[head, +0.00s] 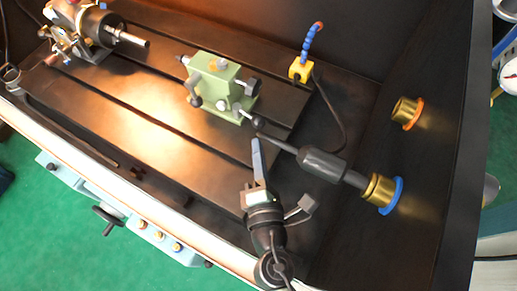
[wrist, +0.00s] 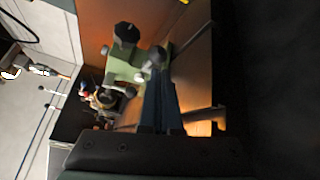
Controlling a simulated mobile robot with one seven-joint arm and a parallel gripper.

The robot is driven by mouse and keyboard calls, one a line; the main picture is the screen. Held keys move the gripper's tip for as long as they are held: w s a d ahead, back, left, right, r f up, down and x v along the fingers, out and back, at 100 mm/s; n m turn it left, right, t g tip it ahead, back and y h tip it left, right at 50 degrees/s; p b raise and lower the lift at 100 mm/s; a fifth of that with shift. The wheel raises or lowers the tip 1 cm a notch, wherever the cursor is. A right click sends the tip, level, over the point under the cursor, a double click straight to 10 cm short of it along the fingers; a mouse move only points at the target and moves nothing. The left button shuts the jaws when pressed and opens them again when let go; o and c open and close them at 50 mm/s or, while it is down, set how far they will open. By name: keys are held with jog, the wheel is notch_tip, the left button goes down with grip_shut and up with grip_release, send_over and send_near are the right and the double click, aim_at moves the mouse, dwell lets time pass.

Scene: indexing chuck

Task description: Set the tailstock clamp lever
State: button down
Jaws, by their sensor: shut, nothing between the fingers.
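The green tailstock (head: 213,78) stands on the slotted table; its body also shows in the wrist view (wrist: 118,68). A short lever with a dark ball end (head: 252,118) sticks out low on its right side. A dark crank-like handle (head: 192,88) is on its left face. In the wrist view a black knob (wrist: 126,35) and a pale grey ball-ended part (wrist: 157,56) show on the tailstock. My gripper (head: 256,142) is shut and empty, its blue-grey fingers just below the lever's ball in the head view. In the wrist view the fingertips (wrist: 159,82) point toward the ball-ended part; contact cannot be told.
A dark cylinder with a thin rod (head: 322,164) reaches from a blue-collared brass fitting (head: 382,190) close to my fingertips. A blue hose on a yellow block (head: 300,70) stands behind. The chuck unit (head: 85,28) is far left. The table's middle (head: 130,90) is clear.

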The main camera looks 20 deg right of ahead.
jog(key=f+b+v, duration=0.1)
jog(key=b+v, duration=0.2)
jog(key=v, duration=0.5)
jog(key=shift+a+r+y+b, duration=0.3)
jog(key=shift+a+r+b, duration=0.1)
jog(key=w+r+m+t+h+p, duration=0.15)
jog(key=w+r+m, duration=0.25)
jog(key=r, duration=0.6)
jog(key=w+r+m+t+p, duration=0.2)
jog(key=w+r+m, duration=0.25)
jog(key=r, duration=0.45)
jog(key=w+r+m+t+h+p, duration=0.15)
jog(key=w+r+m, duration=0.3)
jog(key=r, duration=0.55)
jog(key=s+a+r+m+t+y+p, duration=0.2)
jog(key=a+r+m+t+y, duration=0.1)
jog(key=r, duration=1.2)
jog(key=s+a+r+m+t+y+p, duration=0.2)
jog(key=a+r+m+t+y, duration=0.1)
jog(key=r, duration=1.3)
jog(key=shift+a+r+t+y+p, duration=0.3)
jog(key=shift+a+y, duration=0.5)
jog(key=shift+a, duration=0.3)
jog(key=shift+s, duration=0.15)
